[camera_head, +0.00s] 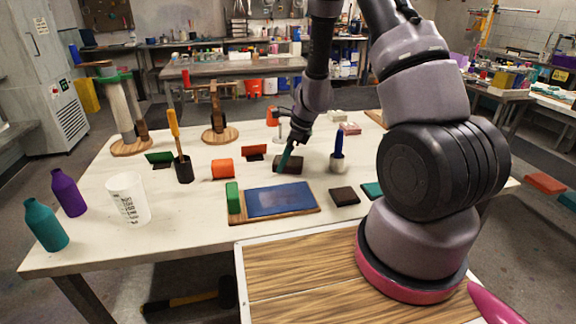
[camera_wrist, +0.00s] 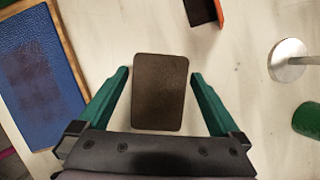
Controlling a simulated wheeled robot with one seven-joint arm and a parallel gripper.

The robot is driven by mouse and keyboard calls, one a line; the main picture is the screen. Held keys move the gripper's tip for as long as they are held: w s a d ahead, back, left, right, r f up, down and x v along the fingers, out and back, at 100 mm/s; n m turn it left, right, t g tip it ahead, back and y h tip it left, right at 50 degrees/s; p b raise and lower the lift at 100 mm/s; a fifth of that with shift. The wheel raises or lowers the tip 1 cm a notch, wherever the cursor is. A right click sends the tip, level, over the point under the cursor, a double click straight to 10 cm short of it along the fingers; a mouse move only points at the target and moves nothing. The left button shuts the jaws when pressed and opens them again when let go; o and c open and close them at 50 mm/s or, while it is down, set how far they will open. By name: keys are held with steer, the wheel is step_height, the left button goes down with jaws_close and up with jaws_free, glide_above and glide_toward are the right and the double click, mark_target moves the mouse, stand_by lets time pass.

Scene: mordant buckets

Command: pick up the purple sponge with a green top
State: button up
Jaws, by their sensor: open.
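I cannot make out a purple sponge with a green top in either view. A dark brown block (camera_wrist: 158,100) lies flat on the table between the two green fingers of my gripper (camera_wrist: 160,74), with gaps on both sides. In the head view my gripper (camera_head: 287,155) is over the same brown block (camera_head: 292,166), near the middle of the table. The gripper is open and empty. A teal block (camera_head: 372,190) is partly hidden by my arm, and its sides cannot be told. A second dark block (camera_head: 344,196) lies to its left.
A blue pad (camera_head: 281,200) on a wooden board (camera_head: 236,214) lies nearby, with a green block (camera_head: 232,196) at its left end. A cup with a blue-handled tool (camera_head: 338,160) stands right of my gripper. An orange cylinder (camera_head: 222,169) lies to the left. Bottles (camera_head: 46,225) stand far left.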

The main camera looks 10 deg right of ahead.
steer(key=c, duration=1.3)
step_height(320, 180, up, 10)
steer(key=shift+r, duration=0.1)
steer(key=o, duration=0.5)
steer(key=shift+c, duration=1.2)
